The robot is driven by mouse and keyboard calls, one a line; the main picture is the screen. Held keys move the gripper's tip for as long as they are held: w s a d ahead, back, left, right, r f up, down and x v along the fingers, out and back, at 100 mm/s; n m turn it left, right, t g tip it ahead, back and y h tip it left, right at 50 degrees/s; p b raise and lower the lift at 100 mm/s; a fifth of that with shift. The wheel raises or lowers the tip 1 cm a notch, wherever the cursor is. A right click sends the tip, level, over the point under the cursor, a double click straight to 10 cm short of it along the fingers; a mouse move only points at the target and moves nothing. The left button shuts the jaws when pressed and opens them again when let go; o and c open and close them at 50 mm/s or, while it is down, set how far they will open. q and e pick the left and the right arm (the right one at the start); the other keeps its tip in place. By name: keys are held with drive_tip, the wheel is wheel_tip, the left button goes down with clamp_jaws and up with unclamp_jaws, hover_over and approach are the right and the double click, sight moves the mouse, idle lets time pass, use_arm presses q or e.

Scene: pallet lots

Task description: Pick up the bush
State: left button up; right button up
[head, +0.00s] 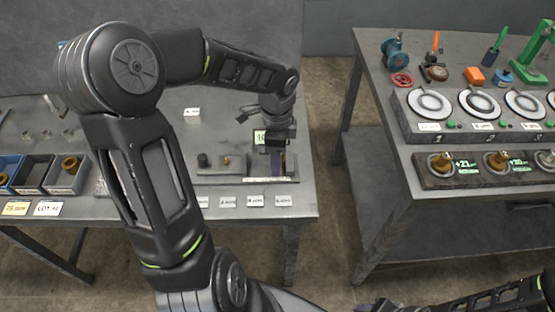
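Brass-coloured ring-shaped parts that look like bushes show in several places. One bush (70,164) lies in a dark bin on the left table, and another (4,179) is in a bin at the left edge. Others (440,162) sit on the dark display unit on the right table. My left gripper (277,165) points down over a grey fixture plate (222,180) near the left table's right end. A brownish patch shows beside its fingers; whether it holds anything is unclear. My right gripper (376,305) is only partly in view at the bottom edge, its fingers unclear.
A grey block with white round dials (430,103) stands on the right table (372,62). Behind it are a blue valve (395,52), a red handwheel (401,79) and a green stand (535,52). White labels (227,201) line the left table's front. An open floor gap separates the tables.

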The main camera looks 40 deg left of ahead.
use_arm(q)
drive_tip(key=shift+c, duration=0.5)
clamp_jaws()
